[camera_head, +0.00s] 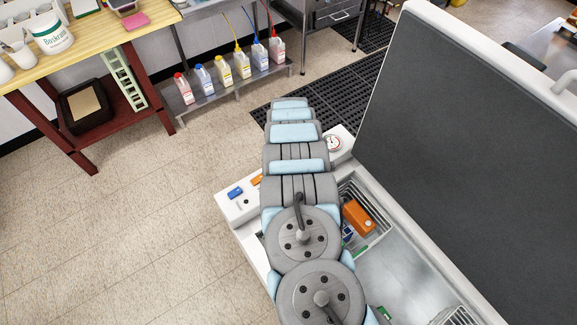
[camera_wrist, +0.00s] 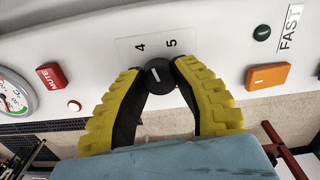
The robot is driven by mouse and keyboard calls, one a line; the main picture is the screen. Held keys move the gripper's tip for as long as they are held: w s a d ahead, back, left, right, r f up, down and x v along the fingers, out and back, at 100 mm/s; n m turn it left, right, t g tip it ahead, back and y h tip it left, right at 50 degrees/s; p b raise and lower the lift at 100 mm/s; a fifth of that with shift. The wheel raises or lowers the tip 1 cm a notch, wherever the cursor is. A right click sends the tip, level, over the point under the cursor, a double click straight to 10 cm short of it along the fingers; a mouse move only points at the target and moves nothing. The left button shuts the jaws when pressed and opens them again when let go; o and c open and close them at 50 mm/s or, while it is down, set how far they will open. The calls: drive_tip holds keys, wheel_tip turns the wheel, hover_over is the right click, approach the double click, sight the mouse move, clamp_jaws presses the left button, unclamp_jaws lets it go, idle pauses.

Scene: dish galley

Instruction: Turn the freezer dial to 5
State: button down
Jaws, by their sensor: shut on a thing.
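The freezer dial is a round black knob (camera_wrist: 159,76) with a short white pointer line, on the white front panel of the freezer. It shows in the wrist view, below a plate printed with a 4 (camera_wrist: 140,47) and a 5 (camera_wrist: 171,43). The pointer line leans up and left, toward the 4 side. My gripper (camera_wrist: 160,80) has its yellow-and-black fingers shut on the knob, one on each side. In the head view my arm covers the dial and the gripper.
A red MUTE button (camera_wrist: 51,75) and a gauge (camera_wrist: 14,95) sit left of the dial. An orange switch (camera_wrist: 267,76) and a dark green light (camera_wrist: 262,32) sit right. The freezer lid (camera_head: 465,150) stands open. Several jugs (camera_head: 223,76) stand on a low shelf beyond clear floor.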

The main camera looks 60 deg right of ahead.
drive_tip(key=m+b, duration=0.1)
drive_tip(key=m, duration=0.3)
drive_tip(key=shift+f+b, duration=0.2)
drive_tip(key=shift+b, duration=0.15)
drive_tip(key=shift+m+b, duration=0.7)
drive_tip(key=shift+m, duration=1.2)
drive_tip(key=shift+r+m, duration=0.1)
drive_tip(key=shift+m, duration=0.2)
drive_tip(key=c, duration=0.7)
unclamp_jaws()
drive_tip(key=shift+r, duration=0.1)
